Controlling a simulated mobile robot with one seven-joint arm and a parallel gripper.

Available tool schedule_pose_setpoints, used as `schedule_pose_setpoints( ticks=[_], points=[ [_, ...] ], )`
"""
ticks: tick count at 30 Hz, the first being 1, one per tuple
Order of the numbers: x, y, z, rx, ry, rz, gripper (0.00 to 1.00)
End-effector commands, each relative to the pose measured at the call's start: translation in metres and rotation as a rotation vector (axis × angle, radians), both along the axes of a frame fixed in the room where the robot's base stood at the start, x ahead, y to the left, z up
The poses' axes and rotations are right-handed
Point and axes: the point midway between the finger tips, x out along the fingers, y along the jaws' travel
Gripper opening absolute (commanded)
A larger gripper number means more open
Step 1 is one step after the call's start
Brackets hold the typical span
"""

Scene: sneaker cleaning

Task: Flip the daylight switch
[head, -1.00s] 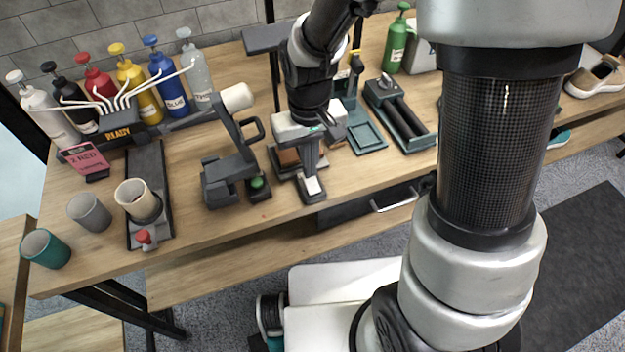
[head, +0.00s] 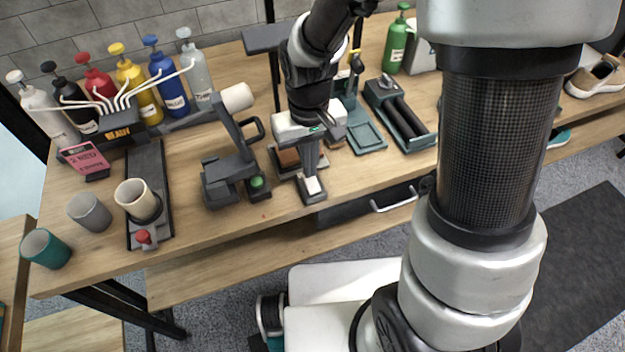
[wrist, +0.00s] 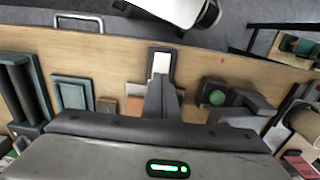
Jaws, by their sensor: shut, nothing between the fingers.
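A switch (head: 312,186) with a white rocker in a dark housing sits near the front edge of the wooden table. It also shows in the wrist view (wrist: 161,63), with the white rocker uncovered. I cannot read a daylight label on it. My gripper (head: 309,168) points down just behind the rocker, its fingers together and empty. In the wrist view, my gripper (wrist: 164,92) ends close to the rocker's near end. I cannot tell whether the fingertips touch it.
A dark stand with a green button (head: 258,184) is left of the switch. A teal tray (head: 365,137) and a dark roller unit (head: 402,120) lie to the right. Cups, including a cream one (head: 130,198), and paint bottles (head: 136,85) stand at left.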

Motion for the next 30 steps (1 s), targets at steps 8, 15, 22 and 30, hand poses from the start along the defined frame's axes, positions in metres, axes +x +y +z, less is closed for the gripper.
schedule_pose_setpoints(
  ticks=[8,15,22,30],
  points=[
    [0.000,0.000,-0.004,0.000,0.000,0.000,0.00],
    [0.000,0.000,-0.008,0.000,0.000,0.000,0.00],
    [0.000,0.000,-0.011,0.000,0.001,0.000,0.00],
    [0.000,0.000,-0.015,0.000,0.001,0.000,0.00]
  ],
)
